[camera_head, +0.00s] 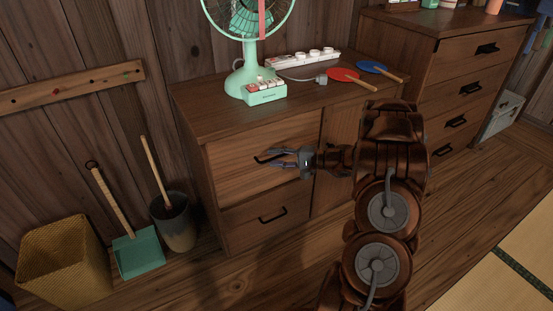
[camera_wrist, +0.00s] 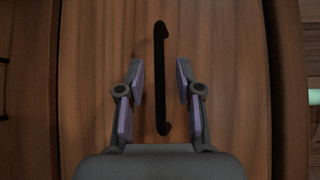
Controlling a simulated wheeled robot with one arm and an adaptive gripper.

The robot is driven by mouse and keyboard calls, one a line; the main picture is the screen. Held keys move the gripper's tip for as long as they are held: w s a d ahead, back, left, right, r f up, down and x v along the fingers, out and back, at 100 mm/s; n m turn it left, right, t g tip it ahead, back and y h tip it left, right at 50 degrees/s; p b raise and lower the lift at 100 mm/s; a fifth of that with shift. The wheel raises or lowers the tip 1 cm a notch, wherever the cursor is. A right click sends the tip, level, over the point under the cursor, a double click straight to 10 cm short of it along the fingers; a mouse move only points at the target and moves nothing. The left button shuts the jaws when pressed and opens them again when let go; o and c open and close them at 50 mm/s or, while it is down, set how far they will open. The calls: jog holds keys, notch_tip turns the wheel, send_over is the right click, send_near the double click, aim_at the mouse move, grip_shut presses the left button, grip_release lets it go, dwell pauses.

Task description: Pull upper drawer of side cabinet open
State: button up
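The wooden side cabinet (camera_head: 190,112) stands against the wall, with two drawers on its left and a plain panel on its right. The upper drawer (camera_head: 235,172) has a dark bar handle (camera_head: 262,159); I cannot tell whether its front sits fully flush. My gripper (camera_head: 275,157) reaches in from the right in front of this drawer, with its fingers at the handle. In the wrist view, the handle (camera_wrist: 161,100) lies lengthwise between the two spread fingers, with a gap on each side. The fingers are open, and part of the handle is hidden in the head view.
A mint fan (camera_head: 240,85), a power strip (camera_head: 300,60) and red (camera_head: 343,75) and blue (camera_head: 372,67) paddles lie on the cabinet top. A basket (camera_head: 65,262), dustpan (camera_head: 138,252) and bucket (camera_head: 176,225) stand on the left. The lower drawer (camera_head: 245,225) is shut.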

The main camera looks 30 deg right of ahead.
jog(key=shift+a, duration=0.1)
jog(key=shift+c, duration=0.4)
grip_shut()
